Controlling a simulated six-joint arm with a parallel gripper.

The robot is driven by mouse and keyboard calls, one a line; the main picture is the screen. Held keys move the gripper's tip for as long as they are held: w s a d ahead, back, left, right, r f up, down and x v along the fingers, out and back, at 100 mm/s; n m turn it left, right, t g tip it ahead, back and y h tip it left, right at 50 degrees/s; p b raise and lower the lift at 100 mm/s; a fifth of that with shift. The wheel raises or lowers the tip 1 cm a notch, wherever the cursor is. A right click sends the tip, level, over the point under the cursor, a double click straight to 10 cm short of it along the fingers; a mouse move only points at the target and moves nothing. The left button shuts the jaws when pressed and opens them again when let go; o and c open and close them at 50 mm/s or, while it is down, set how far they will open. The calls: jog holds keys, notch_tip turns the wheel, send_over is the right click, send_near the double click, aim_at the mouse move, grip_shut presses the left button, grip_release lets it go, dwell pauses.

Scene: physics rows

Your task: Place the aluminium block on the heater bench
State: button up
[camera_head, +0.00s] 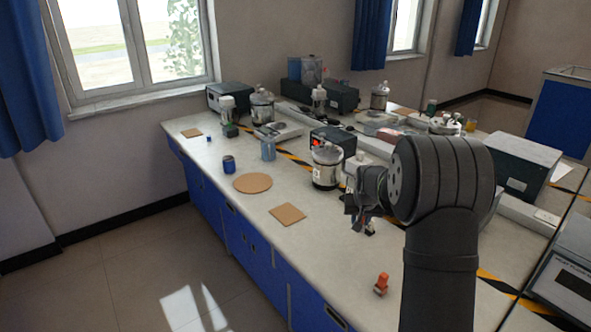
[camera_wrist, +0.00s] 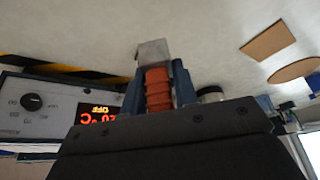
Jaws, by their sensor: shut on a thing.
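My gripper (camera_head: 362,212) is above the bench at the right of centre. In the wrist view my gripper (camera_wrist: 159,88) is shut on a ribbed orange-red grip (camera_wrist: 158,92). A grey metal block (camera_wrist: 153,52), which looks like the aluminium block, sits at the far end of this grip, beyond the fingertips. In the head view the held piece is mostly hidden by my wrist. A box with a lit red display (camera_head: 317,143), perhaps the heater bench, stands behind a glass vessel.
A glass vessel (camera_head: 326,170) stands left of my gripper. A square brown mat (camera_head: 288,214) and a round one (camera_head: 252,183) lie near the front edge. A small orange piece (camera_head: 381,284) stands at the near end. Bare worktop lies between.

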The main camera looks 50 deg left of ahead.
jog(key=s+a+f, duration=0.1)
jog(key=a+f, duration=0.1)
jog(key=a, duration=0.1)
jog(key=s+a+f, duration=0.2)
jog(key=a, duration=0.2)
jog(key=s+a+f, duration=0.2)
jog(key=a, duration=0.1)
jog(key=shift+a+f, duration=0.35)
jog(key=shift+f, duration=0.05)
jog(key=shift+a+f, duration=0.1)
jog(key=shift+f, duration=2)
jog(key=shift+f, duration=0.15)
jog(key=o, duration=1)
jog(key=shift+r, duration=0.25)
jog(key=v, duration=1.2)
